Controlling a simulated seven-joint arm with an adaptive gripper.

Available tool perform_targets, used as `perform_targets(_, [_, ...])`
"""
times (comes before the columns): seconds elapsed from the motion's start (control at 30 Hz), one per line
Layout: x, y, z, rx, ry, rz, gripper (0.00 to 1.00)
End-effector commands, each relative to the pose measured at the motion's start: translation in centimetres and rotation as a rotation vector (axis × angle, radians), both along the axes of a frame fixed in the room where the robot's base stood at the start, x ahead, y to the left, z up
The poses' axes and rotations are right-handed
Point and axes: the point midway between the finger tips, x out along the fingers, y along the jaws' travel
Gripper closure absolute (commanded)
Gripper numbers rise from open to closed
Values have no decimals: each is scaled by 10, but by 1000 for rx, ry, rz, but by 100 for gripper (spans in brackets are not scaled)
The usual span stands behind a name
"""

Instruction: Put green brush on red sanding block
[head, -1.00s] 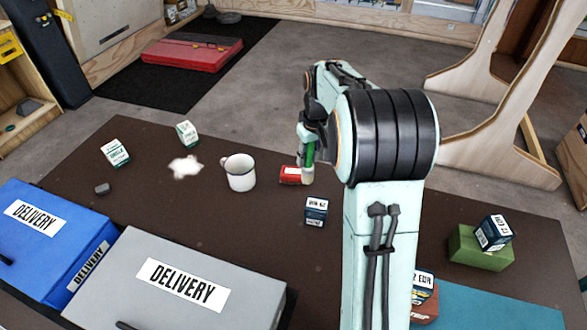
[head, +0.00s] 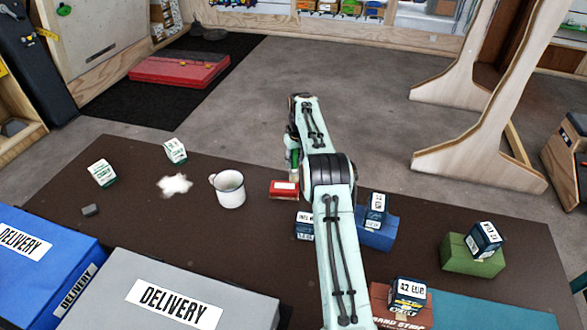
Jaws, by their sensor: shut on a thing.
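My gripper (head: 292,146), partly hidden by my own arm, is shut on the green brush (head: 294,162). The brush is upright, with its pale bristles pointing down. The red sanding block (head: 283,192) lies on the dark table, with a white label on top. In the head view the bristles appear just above the block's far right edge. I cannot tell from this one view whether they touch it.
A white mug (head: 229,190) stands left of the block. A dark blue-and-white box (head: 304,229) and a blue block with a box on it (head: 378,238) flank my arm. Grey (head: 120,275) and blue (head: 75,235) delivery boxes fill the front left.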

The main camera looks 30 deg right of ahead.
Motion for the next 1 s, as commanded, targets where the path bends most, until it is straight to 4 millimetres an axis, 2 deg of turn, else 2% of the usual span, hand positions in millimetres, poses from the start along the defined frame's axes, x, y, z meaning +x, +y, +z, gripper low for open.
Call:
perform_targets(0.2, [1, 0, -32, 2, 2, -2, 100])
perform_targets(0.57, [1, 0, -36, 1, 0, -1, 100])
perform_targets(0.6, [2, -1, -36, 1, -1, -1, 74])
perform_targets(0.67, [2, 0, -36, 1, -1, -1, 55])
perform_targets(1.0, [2, -1, -33, 1, -1, -1, 54])
